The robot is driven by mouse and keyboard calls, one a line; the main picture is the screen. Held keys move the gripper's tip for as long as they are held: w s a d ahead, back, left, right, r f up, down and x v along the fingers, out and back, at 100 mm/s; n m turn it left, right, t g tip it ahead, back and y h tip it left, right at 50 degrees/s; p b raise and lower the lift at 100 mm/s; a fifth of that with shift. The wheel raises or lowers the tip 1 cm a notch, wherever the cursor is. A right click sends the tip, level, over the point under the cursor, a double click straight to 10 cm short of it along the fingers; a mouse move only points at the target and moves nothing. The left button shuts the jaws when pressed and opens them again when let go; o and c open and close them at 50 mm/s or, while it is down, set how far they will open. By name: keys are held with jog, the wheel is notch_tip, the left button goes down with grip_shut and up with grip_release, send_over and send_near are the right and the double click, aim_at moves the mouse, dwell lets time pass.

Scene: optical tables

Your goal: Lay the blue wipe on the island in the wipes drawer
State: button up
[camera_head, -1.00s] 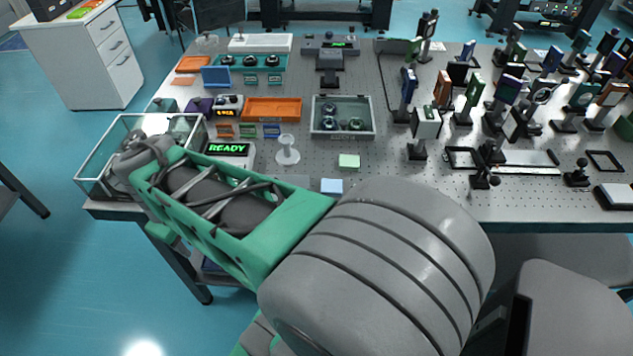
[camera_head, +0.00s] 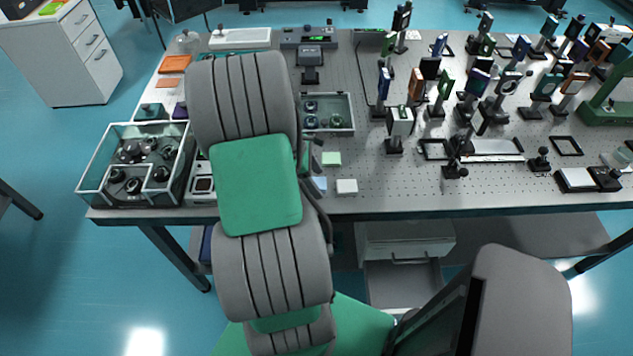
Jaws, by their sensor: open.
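The blue wipe (camera_head: 319,184) lies flat on the optical table near its front edge, just right of my arm, which partly covers it. A pale green pad (camera_head: 331,158) lies behind it and a white pad (camera_head: 347,187) to its right. A pale grey drawer unit (camera_head: 405,242) with a handle stands under the table's front edge, right of my arm.
A glass-walled bin (camera_head: 92,178) with dark round parts stands at the table's left end. A grey tray (camera_head: 351,118) of round parts sits behind the pads. Many upright optics mounts (camera_head: 399,128) crowd the right half. A white cabinet (camera_head: 62,62) stands back left.

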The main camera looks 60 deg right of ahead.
jog(key=shift+f, duration=0.1)
jog(key=shift+c, duration=0.4)
grip_shut()
dwell(0.3)
